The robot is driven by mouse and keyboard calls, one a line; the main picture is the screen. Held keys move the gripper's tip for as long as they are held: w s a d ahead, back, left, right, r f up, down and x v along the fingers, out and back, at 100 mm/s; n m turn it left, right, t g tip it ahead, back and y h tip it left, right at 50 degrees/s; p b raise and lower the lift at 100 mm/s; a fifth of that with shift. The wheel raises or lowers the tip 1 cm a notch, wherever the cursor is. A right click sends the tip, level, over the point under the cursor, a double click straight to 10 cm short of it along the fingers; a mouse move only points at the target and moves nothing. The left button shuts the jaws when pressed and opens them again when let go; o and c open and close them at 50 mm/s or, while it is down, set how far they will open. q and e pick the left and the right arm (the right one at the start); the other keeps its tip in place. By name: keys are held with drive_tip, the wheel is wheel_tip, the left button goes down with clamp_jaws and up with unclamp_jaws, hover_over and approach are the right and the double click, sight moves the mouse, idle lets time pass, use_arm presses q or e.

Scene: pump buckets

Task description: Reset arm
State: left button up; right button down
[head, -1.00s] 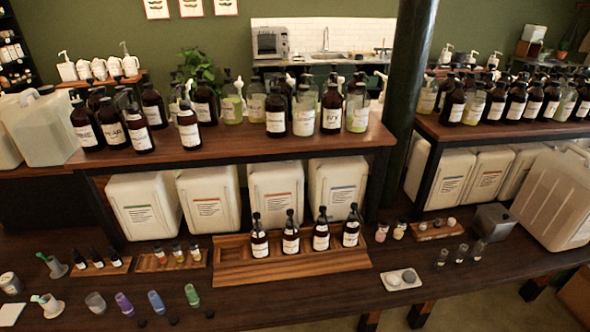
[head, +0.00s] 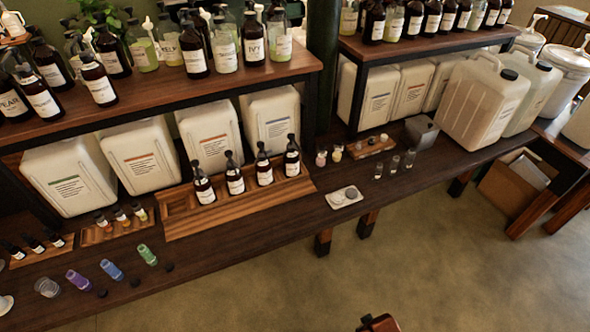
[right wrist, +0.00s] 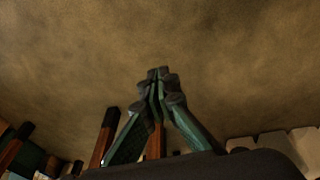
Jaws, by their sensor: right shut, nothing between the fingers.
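My right gripper (right wrist: 158,78) shows in the right wrist view with its two fingers together and nothing between them. Bare floor fills most of that view behind it, so it is apart from the bench and its goods. A small reddish-brown and dark part, which I cannot identify, shows at the bottom edge of the head view. My left gripper is in no view.
A dark wooden bench (head: 255,237) carries a wooden tray (head: 180,221) with several brown pump bottles. White jugs (head: 67,180) stand under a shelf (head: 146,100) crowded with bottles. Large canisters (head: 480,105) stand at right. The floor (head: 430,245) in front is clear.

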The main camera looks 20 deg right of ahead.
drive_tip(key=s+a+f+g, duration=0.1)
drive_tip(key=s+f, duration=0.2)
drive_tip(key=f, duration=0.7)
drive_tip(key=s+f, duration=0.4)
drive_tip(key=f, duration=0.7)
drive_tip(key=s+f, duration=0.6)
drive_tip(key=s, duration=0.2)
drive_tip(key=s+f+n+g, duration=0.1)
drive_tip(key=s+f, duration=0.5)
drive_tip(key=s, duration=0.3)
drive_tip(key=shift+s+f+y, duration=0.25)
drive_tip(key=shift+s+y, duration=0.05)
